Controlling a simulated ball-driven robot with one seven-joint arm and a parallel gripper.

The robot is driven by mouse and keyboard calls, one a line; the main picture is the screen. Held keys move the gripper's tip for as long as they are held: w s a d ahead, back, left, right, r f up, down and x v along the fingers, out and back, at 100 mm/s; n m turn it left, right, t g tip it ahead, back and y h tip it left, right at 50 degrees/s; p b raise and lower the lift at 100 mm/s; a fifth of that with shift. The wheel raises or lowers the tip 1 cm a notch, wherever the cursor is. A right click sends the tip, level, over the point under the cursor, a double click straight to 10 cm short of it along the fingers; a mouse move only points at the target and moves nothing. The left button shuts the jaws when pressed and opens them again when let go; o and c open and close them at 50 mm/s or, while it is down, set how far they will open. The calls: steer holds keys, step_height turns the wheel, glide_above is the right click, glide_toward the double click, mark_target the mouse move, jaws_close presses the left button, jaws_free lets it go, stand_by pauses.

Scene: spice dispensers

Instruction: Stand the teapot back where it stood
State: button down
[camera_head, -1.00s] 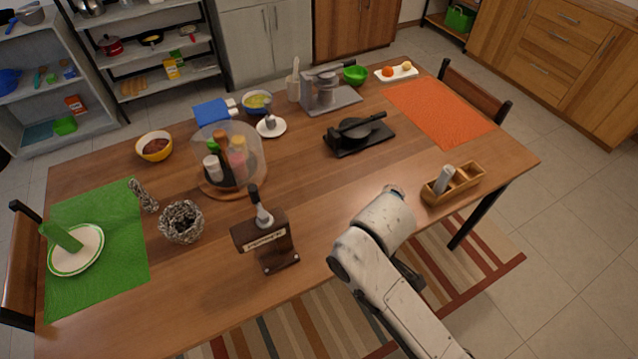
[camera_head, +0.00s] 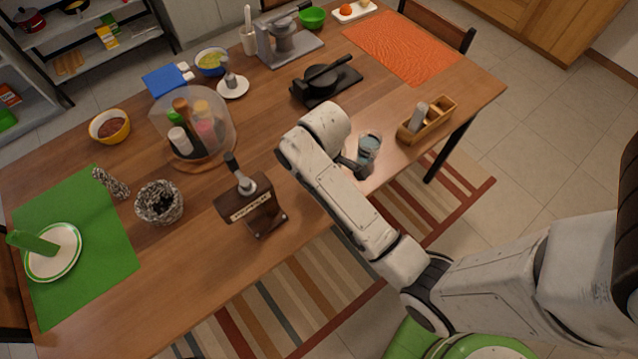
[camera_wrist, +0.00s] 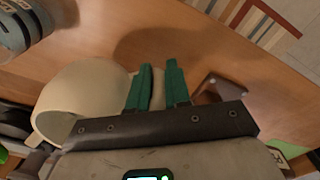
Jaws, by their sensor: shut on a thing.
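My gripper (camera_wrist: 157,86) shows in the wrist view with its two green fingers close together over the wooden table. A cream, rounded, hollow vessel (camera_wrist: 82,95), which looks like the teapot, is beside the fingers on the left. Its opening faces the lower left. In the head view my arm hides the fingers and the vessel.
A bluish glass jar (camera_head: 369,148) stands right of my arm; it also shows in the wrist view (camera_wrist: 22,28). A wooden dispenser (camera_head: 252,207) stands left of my arm.

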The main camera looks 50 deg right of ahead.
steer(key=shift+w+d+f, duration=0.2)
steer(key=shift+w+f, duration=0.25)
steer(key=shift+f, duration=0.15)
steer(key=shift+w+d+f, duration=0.2)
steer(key=shift+w+f, duration=0.25)
steer(key=shift+f, duration=0.1)
steer(key=shift+f+p, duration=0.3)
steer(key=shift+f, duration=1.2)
steer(key=c, duration=1.1)
jaws_free()
steer(key=shift+s+f, duration=0.1)
steer(key=shift+f, duration=0.05)
step_height(320, 180, up, 12)
steer(key=s+a+m, duration=0.1)
steer(key=s+a, duration=0.1)
steer(key=s, duration=0.3)
steer(key=s+a+f+m, duration=0.1)
steer(key=s+a+m, duration=0.1)
steer(key=s, duration=0.3)
steer(key=s+a+f+m+t, duration=0.1)
steer(key=s+a, duration=0.1)
steer(key=s, duration=0.3)
steer(key=shift+s+p, duration=0.2)
steer(key=shift+p, duration=0.2)
